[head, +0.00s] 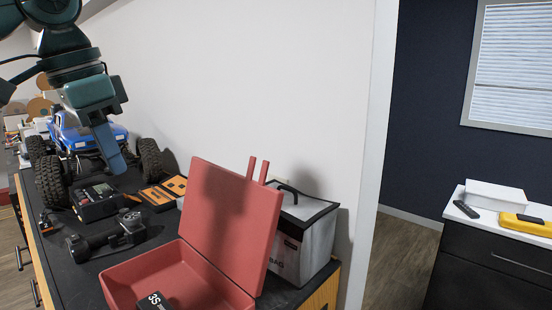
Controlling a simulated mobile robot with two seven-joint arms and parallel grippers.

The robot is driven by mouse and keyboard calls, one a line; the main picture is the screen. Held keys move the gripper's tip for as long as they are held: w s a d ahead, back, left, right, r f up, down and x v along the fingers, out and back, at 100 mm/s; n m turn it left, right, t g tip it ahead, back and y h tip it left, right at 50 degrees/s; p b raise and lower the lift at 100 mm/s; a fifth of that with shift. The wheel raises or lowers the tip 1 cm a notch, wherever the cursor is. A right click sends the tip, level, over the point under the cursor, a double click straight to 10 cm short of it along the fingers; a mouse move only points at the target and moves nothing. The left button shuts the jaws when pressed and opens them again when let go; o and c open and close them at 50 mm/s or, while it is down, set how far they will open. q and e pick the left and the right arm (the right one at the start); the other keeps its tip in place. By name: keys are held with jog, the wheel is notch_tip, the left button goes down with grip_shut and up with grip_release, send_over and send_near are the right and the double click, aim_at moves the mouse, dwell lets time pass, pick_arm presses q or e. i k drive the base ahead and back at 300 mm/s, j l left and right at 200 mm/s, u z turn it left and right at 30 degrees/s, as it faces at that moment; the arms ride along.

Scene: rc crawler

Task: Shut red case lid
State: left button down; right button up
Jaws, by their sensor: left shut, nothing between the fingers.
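The red case (125,283) stands on the dark bench top near the bottom of the head view. Its lid (232,215) is up, tilted back, with two red tabs on its top edge. A black battery-like box marked 3S (153,301) lies in the case. My left gripper (117,164) hangs at the upper left, above the bench and to the left of the lid. Its fingers are together, hold nothing and are apart from the case. My right gripper is not in the view.
A blue crawler truck (77,137) stands behind my left gripper. A black controller (105,240), a charger-like box (97,202) and orange-black packs (160,192) lie left of the case. A white and black bag (308,240) stands right behind the lid.

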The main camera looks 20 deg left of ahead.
aim_at(231, 218)
jog(key=i+l, duration=0.6)
jog(key=i, duration=0.15)
